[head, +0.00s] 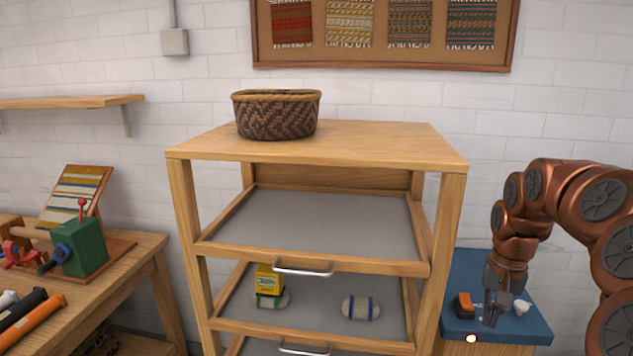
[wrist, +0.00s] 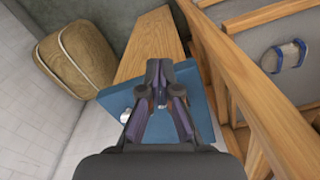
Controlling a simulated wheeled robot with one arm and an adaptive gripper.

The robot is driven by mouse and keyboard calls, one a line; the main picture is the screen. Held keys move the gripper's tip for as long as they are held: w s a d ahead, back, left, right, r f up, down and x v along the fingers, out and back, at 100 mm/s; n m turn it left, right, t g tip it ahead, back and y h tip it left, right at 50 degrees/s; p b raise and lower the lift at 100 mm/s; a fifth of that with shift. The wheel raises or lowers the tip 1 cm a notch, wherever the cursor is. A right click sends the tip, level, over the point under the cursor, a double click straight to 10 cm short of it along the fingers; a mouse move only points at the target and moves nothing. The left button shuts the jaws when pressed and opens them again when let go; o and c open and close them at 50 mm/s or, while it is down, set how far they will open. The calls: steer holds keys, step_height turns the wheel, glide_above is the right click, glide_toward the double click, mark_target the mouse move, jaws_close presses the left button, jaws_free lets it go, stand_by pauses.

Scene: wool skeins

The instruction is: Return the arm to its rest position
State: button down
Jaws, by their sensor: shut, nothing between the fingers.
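My copper-coloured arm (head: 577,190) comes in from the right edge in the head view and bends downward. My gripper (head: 493,312) points down at the blue-topped surface (head: 475,267) right of the wooden shelf unit. It is shut and empty. In the wrist view my gripper (wrist: 158,75) shows with its fingers together above the blue top (wrist: 116,102). How high the fingertips are above it I cannot tell.
The shelf unit (head: 452,232) has pull-out trays; one holds a yellow box (head: 268,279) and a striped skein (head: 361,308). A woven basket (head: 277,117) stands on top. An orange-and-black item (head: 464,305) and a white one (head: 522,307) lie by my gripper.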

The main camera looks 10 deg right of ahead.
steer(key=s+a+r+n, duration=0.1)
steer(key=s+a+n, duration=0.25)
steer(key=a, duration=0.55)
steer(key=s+a+n, duration=0.2)
steer(key=s+a, duration=0.3)
steer(key=a, duration=0.4)
steer(key=s+a+f+n+g, duration=0.1)
steer(key=s+a+f, duration=0.1)
steer(key=s, duration=0.6)
steer(key=s+a+f+n+g, duration=0.1)
steer(key=s+a+f, duration=0.1)
steer(key=s+a, duration=0.3)
steer(key=s, duration=0.3)
steer(key=shift+a+f, duration=0.3)
